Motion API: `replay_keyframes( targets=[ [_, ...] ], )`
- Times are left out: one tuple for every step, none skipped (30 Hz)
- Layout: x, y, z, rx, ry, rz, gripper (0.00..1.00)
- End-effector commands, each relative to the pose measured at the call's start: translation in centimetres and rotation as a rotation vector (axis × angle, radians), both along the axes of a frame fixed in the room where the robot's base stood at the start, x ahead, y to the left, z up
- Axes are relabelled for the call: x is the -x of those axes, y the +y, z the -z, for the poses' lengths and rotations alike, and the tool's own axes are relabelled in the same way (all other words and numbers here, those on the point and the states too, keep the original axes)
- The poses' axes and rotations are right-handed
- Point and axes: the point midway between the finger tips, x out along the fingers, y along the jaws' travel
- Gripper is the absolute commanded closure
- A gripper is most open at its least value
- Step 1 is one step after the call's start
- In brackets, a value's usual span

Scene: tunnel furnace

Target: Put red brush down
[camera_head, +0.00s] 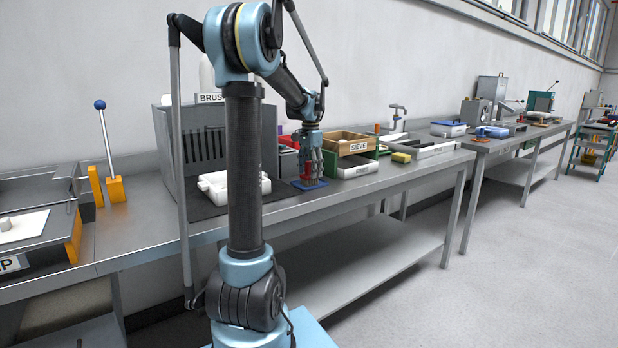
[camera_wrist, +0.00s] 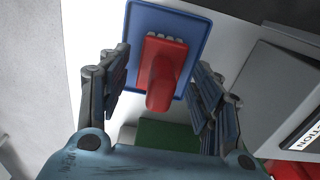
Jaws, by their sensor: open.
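The red brush (camera_wrist: 163,76) rests on a blue mat (camera_wrist: 190,22) in the wrist view, its handle toward my gripper and a row of pale bristle tips at its far end. My gripper (camera_wrist: 159,62) is open, with one finger on each side of the brush and a visible gap to it on both sides. In the head view, my gripper (camera_head: 311,166) points down just above the blue mat (camera_head: 310,186) near the bench's front edge. There the fingers hide most of the brush.
A wooden SIEVE box (camera_head: 351,147) stands right of my gripper, with a white-labelled tray (camera_head: 357,169) in front. Bare bench (camera_head: 420,172) shows farther right.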

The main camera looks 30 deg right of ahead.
Motion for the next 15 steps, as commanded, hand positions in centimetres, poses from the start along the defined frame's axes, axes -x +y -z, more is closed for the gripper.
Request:
replay_keyframes(
  targets=[
    [0.0,0.0,-1.0,0.000,0.000,0.000,0.41],
    [0.0,0.0,-1.5,0.000,0.000,0.000,0.41],
    [0.0,0.0,-2.3,0.000,0.000,0.000,0.41],
    [0.0,0.0,-2.9,0.000,0.000,0.000,0.41],
    [0.0,0.0,-3.4,0.000,0.000,0.000,0.41],
    [0.0,0.0,-4.2,0.000,0.000,0.000,0.41],
    [0.0,0.0,-4.7,0.000,0.000,0.000,0.41],
    [0.0,0.0,-5.2,0.000,0.000,0.000,0.41],
    [0.0,0.0,-5.9,0.000,0.000,0.000,0.41],
    [0.0,0.0,-6.3,0.000,0.000,0.000,0.41],
    [0.0,0.0,-6.8,0.000,0.000,0.000,0.41],
    [0.0,0.0,-7.3,0.000,0.000,0.000,0.41],
    [0.0,0.0,-7.7,0.000,0.000,0.000,0.41],
    [0.0,0.0,-8.0,0.000,0.000,0.000,0.41],
    [0.0,0.0,-8.4,0.000,0.000,0.000,0.41]
  ],
)
